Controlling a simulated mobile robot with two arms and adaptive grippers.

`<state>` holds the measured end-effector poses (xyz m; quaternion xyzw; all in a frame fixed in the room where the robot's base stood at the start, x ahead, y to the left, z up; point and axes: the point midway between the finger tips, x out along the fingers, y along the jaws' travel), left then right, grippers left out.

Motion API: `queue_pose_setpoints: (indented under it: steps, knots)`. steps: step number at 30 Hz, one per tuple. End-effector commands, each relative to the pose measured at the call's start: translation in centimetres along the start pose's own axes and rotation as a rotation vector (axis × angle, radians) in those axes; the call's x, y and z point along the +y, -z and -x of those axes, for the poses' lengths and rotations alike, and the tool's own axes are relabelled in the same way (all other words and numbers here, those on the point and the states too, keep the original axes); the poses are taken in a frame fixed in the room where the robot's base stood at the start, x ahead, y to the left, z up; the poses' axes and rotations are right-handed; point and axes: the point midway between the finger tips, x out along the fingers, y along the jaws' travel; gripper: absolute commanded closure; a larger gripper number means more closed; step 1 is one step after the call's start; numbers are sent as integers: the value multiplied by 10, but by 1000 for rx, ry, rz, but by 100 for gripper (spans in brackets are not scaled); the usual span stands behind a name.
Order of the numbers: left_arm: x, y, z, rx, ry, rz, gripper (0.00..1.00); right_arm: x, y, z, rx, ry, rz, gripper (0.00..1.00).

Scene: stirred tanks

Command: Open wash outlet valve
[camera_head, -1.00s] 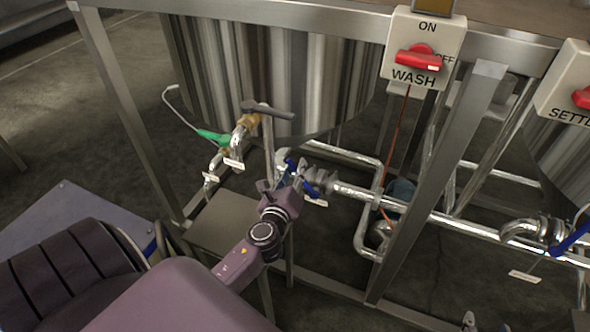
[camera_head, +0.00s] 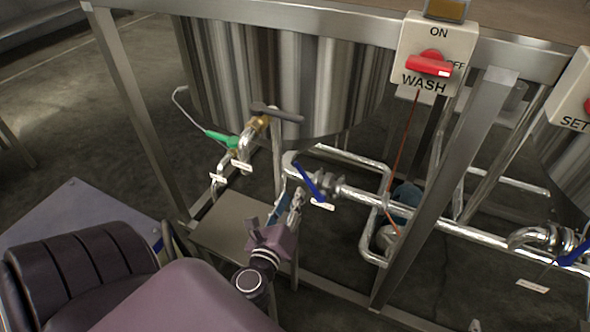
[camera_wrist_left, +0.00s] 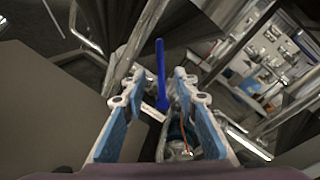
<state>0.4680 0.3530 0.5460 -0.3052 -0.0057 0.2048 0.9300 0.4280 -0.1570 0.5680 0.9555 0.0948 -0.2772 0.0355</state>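The wash outlet valve has a blue lever handle (camera_head: 308,181) on the silver pipe beneath the striped steel tank. The lever slants down to the right across the pipe. My left gripper (camera_head: 290,203) is just below and left of the lever in the head view. In the left wrist view the blue lever (camera_wrist_left: 161,75) stands between and beyond the blue-padded fingers of my left gripper (camera_wrist_left: 155,88). The fingers are spread apart, with no visible contact on the lever. My right gripper is not in view.
The WASH switch box (camera_head: 428,65) with a red knob hangs on the steel frame. A dark-handled tap (camera_head: 275,112) and a green clip (camera_head: 221,138) are left of the valve. Another blue lever (camera_head: 572,250) is at right. A frame post (camera_head: 445,190) stands right of the valve.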

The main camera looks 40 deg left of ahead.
Motion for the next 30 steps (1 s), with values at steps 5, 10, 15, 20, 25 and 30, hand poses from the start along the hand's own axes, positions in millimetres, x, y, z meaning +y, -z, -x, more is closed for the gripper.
queue_pose_setpoints:
  steps: [5, 10, 15, 20, 25, 30]
  knots:
    - [0, 0, 7, 0, 1, 0, 73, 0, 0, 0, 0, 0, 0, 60]
    - [0, 0, 7, -1, 1, 0, 73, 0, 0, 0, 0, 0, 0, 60]
    - [-3, -2, 6, -5, -6, 30, 87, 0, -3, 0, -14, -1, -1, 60]
    - [-19, -5, 3, -33, -53, 254, 100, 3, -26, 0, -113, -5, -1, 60]
    - [-45, -5, 2, -92, -137, 658, 100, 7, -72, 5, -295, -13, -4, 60]
    - [-72, 0, 7, -166, -215, 1051, 100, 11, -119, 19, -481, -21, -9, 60]
